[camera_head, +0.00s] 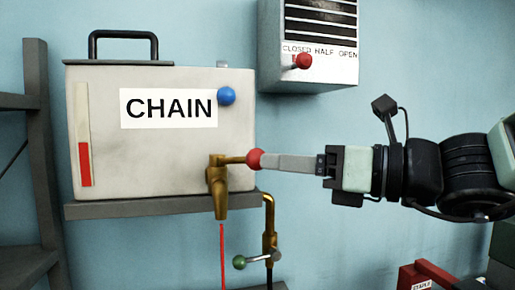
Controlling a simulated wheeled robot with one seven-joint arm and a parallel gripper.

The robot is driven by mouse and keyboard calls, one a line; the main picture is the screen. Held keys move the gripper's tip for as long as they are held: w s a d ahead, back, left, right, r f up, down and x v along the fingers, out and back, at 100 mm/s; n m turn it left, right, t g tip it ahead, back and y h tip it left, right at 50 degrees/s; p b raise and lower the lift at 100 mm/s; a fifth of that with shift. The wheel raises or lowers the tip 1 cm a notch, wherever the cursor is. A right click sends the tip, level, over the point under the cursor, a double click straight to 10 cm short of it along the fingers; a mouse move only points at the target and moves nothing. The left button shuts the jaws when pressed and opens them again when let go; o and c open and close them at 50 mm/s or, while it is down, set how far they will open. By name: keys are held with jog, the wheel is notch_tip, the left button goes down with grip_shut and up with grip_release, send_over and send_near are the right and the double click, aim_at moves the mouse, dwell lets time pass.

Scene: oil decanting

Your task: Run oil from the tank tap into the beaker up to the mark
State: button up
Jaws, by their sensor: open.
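The pale metal tank (150,165), labelled CHAIN, stands on a grey shelf (150,208). Its brass tap (218,185) sticks out at the lower right, with a lever turned to the right and ending in a red ball (255,160). A thin red stream (222,255) runs straight down from the spout and out of the picture. My gripper (266,161) is open, its grey fingers reaching from the right to the red ball. I cannot tell whether they touch it. The beaker and its mark are not in view. A gauge strip (84,135) on the tank shows red in its lower part.
A louvred wall box (307,45) with a red-knobbed lever (303,61) is above my gripper. A brass pipe (269,225) with a green-knobbed handle (240,262) is right of the stream. A dark rack (35,130) stands left; a red box (415,277) is lower right.

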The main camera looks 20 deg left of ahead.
aim_at(258, 160)
jog(key=shift+w+a+p, duration=0.25)
jog(key=shift+a+p, duration=0.1)
jog(key=shift+a, duration=0.95)
jog(key=shift+w+a+p, duration=0.2)
jog(key=shift+a+p, duration=0.1)
jog(key=shift+a, duration=1)
grip_shut()
